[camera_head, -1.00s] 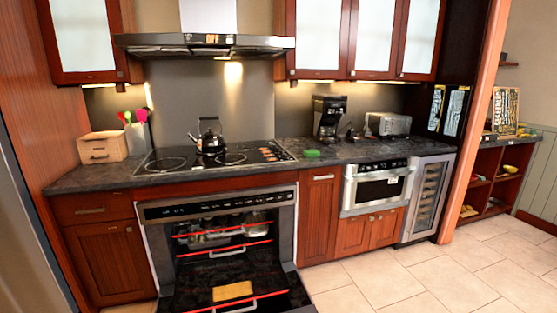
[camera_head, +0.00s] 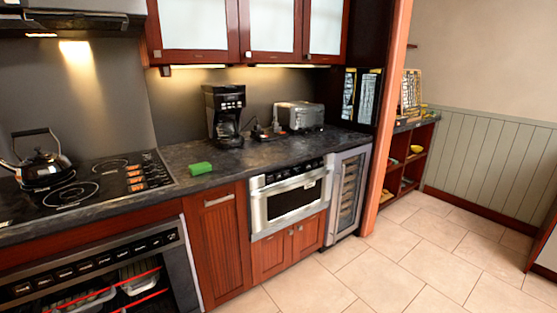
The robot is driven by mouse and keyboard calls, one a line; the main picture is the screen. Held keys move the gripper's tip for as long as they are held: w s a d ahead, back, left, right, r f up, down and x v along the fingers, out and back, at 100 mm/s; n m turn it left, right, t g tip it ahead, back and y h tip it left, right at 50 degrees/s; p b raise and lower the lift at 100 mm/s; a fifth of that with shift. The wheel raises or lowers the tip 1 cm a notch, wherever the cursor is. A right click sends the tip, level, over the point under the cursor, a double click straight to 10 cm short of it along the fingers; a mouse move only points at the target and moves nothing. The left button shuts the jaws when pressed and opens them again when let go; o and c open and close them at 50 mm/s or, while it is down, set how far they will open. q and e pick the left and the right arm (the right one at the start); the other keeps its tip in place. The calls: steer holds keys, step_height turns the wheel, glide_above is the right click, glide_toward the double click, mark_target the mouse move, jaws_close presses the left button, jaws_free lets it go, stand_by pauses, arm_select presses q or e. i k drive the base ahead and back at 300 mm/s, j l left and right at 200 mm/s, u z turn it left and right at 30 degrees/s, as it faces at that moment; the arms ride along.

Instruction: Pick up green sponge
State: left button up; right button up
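The green sponge (camera_head: 200,168) lies flat on the dark stone countertop (camera_head: 176,156), between the stove and the coffee maker, near the counter's front edge. It is fully visible and nothing touches it from above. Neither of my grippers shows in the head view.
The cooktop (camera_head: 100,188) with a kettle (camera_head: 40,168) is left of the sponge. A coffee maker (camera_head: 225,115) and a toaster (camera_head: 299,115) stand behind and to the right. Below, the oven (camera_head: 100,275) is open. The tiled floor (camera_head: 400,265) at right is clear.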

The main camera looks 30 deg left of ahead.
mark_target(204, 167)
steer(key=i+l+z, duration=0.2)
steer(key=i, duration=0.4)
steer(key=i+z, duration=0.2)
steer(key=i, duration=0.45)
steer(key=i+u, duration=0.15)
steer(key=u, duration=0.3)
steer(key=i+u, duration=0.2)
steer(key=u, duration=0.25)
steer(key=i+l+u, duration=0.1)
steer(key=u, duration=0.4)
steer(key=i+l+u, duration=0.15)
steer(key=u, duration=0.3)
